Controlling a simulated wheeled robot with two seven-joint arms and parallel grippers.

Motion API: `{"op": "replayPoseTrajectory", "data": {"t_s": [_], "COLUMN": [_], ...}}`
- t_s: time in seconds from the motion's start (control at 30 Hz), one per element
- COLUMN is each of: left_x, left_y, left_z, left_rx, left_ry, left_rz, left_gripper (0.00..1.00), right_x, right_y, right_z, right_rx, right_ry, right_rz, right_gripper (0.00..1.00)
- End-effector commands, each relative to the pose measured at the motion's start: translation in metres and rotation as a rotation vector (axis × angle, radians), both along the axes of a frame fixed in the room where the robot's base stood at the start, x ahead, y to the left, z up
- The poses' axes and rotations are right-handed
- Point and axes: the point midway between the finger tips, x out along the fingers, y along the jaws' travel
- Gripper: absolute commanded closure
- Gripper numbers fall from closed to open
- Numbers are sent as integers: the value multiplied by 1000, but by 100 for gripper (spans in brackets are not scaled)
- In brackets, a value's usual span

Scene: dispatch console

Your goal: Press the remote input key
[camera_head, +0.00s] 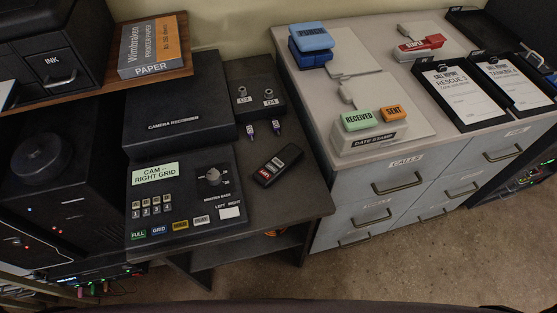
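A small black remote (277,165) lies at an angle on the dark desk (290,205), right of the camera control panel. It carries a few small keys in red and pale colours. Their labels are too small to read, so I cannot tell which one is the input key. Neither my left gripper nor my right gripper is in view.
The control panel (187,190) has a dial and coloured keys. Behind it stand the camera recorder (178,105) and a box with two sockets (255,97). A grey cabinet (397,165) with stamps and clipboards is at right. Desk in front of the remote is clear.

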Motion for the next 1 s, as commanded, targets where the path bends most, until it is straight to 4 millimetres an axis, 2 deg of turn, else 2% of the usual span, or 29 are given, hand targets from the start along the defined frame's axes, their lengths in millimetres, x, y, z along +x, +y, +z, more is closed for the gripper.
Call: {"op": "replayPoseTrajectory", "data": {"t_s": [0.17,0.43,1.0], "left_x": [0,-1,-2], "left_y": [0,0,0], "left_z": [0,0,0], "left_rx": [0,0,1], "left_ry": [0,1,3], "left_rz": [0,1,1], "left_gripper": [64,99,100], "right_x": [0,0,-1], "right_y": [-3,-6,-5], "right_z": [0,0,0], "right_rx": [-4,-7,-6], "right_ry": [0,0,1], "right_rz": [0,-1,-2], "right_gripper": [100,100,100]}}
